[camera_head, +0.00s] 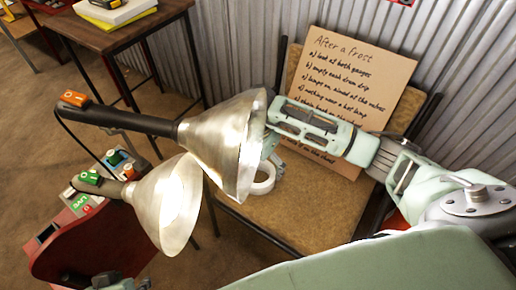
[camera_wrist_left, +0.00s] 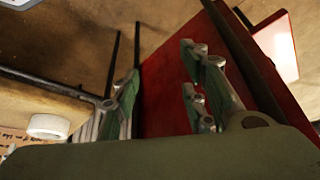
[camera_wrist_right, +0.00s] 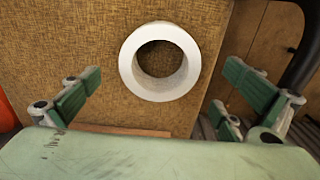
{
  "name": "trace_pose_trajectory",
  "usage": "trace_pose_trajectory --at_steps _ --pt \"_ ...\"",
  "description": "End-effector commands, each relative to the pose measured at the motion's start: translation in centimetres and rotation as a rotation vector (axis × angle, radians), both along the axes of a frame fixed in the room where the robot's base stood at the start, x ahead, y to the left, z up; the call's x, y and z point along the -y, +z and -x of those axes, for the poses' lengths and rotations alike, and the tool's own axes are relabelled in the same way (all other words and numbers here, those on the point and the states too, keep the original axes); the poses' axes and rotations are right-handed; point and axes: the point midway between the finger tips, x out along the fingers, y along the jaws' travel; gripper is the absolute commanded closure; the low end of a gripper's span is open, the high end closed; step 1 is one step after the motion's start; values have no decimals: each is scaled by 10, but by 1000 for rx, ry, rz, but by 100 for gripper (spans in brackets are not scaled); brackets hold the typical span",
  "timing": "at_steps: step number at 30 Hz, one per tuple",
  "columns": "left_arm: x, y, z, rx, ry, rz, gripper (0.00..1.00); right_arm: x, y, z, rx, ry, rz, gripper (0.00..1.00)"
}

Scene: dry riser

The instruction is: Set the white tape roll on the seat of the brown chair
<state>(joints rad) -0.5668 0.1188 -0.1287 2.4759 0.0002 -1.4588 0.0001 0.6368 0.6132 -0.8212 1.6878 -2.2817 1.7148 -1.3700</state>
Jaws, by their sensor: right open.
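The white tape roll (camera_head: 263,180) lies flat on the seat of the brown chair (camera_head: 300,215), partly hidden by a metal lamp shade in the head view. In the right wrist view the roll (camera_wrist_right: 160,62) shows whole, its hole facing the camera, against the brown seat (camera_wrist_right: 75,45). My right gripper (camera_wrist_right: 163,76) is open, with its fingers apart on either side of the roll and not touching it. In the head view its fingers are mostly behind the shade. My left gripper (camera_wrist_left: 160,78) is open and empty; the roll (camera_wrist_left: 48,126) shows left of it.
Two lamps with metal shades (camera_head: 222,145) (camera_head: 168,205) stand in front of the chair's left side, close to my right gripper. A handwritten cardboard sign (camera_head: 345,85) leans on the chair back. A dark table (camera_head: 125,35) stands at upper left. Corrugated wall (camera_head: 240,40) closes the back.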

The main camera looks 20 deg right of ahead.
Motion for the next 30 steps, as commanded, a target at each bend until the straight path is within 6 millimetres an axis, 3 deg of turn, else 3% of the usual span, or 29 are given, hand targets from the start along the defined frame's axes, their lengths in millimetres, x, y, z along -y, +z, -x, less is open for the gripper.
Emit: trace_pose_trajectory --at_steps 4,10,15,26,30 --pt "-9 -4 33 -137 12 -28 60 0 30 -1 2 1 1 0" --pt "-9 2 31 -129 10 -26 60 0 62 -1 2 1 0 0" --pt "-9 4 31 -128 10 -26 60 0 72 0 0 1 0 0" --pt "-9 4 31 -128 11 -26 60 -1 73 0 2 -3 -7 0" --pt "-9 7 31 -127 11 -25 60 -22 84 -8 33 -56 -108 0"
